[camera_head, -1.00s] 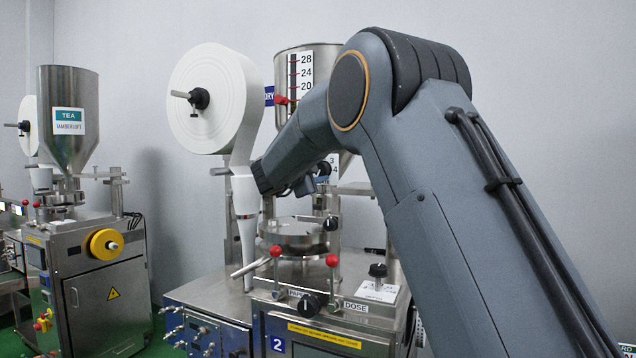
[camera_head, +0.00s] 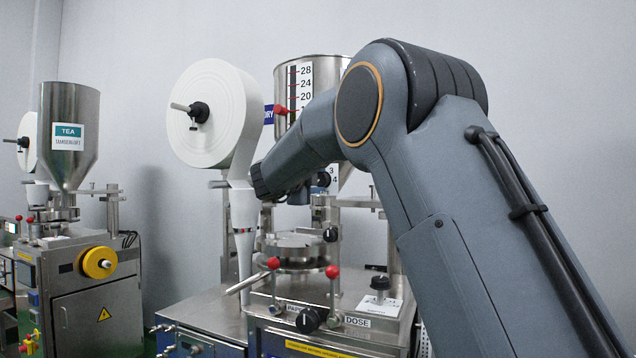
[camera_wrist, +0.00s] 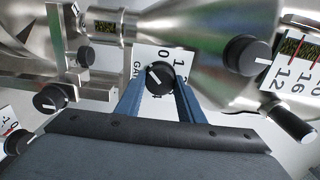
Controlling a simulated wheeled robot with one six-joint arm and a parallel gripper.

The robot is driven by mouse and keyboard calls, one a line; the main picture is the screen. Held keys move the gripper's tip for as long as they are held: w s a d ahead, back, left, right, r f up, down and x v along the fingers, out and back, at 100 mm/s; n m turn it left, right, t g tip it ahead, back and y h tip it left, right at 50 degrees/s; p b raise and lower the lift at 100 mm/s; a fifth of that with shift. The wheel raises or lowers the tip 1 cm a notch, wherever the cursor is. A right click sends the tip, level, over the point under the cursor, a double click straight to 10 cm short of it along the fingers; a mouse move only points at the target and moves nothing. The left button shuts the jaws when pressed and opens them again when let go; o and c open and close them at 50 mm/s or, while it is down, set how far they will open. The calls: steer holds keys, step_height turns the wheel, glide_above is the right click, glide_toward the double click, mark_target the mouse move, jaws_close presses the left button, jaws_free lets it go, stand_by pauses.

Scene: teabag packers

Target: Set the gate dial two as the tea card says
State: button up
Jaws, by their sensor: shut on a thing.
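The gate dial, a black knob (camera_wrist: 160,77) on a white scale plate (camera_wrist: 150,54), sits between the blue fingers of my gripper (camera_wrist: 160,88) in the wrist view. My gripper is shut on the knob. The plate shows 0, 1 and part of a 2, with "GAT" partly hidden. The knob's white mark points up and left in that view; I cannot tell its exact reading. In the head view the plate's 3 and 4 (camera_head: 334,173) show beside my arm, on the hopper machine. My fingers are mostly hidden there. No readable tea card shows on this machine.
A steel hopper (camera_head: 309,72) with a level scale stands above the dial, a white paper reel (camera_head: 228,100) to its left. Another machine's hopper (camera_head: 68,165) reads "TEA TAMBERLOFT".

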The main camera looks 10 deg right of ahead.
steer(key=o, duration=1.1)
steer(key=shift+c, duration=0.2)
steer(key=shift+s, duration=0.1)
steer(key=b+v, duration=0.2)
steer(key=v, duration=0.5)
steer(key=shift+s+a, duration=0.2)
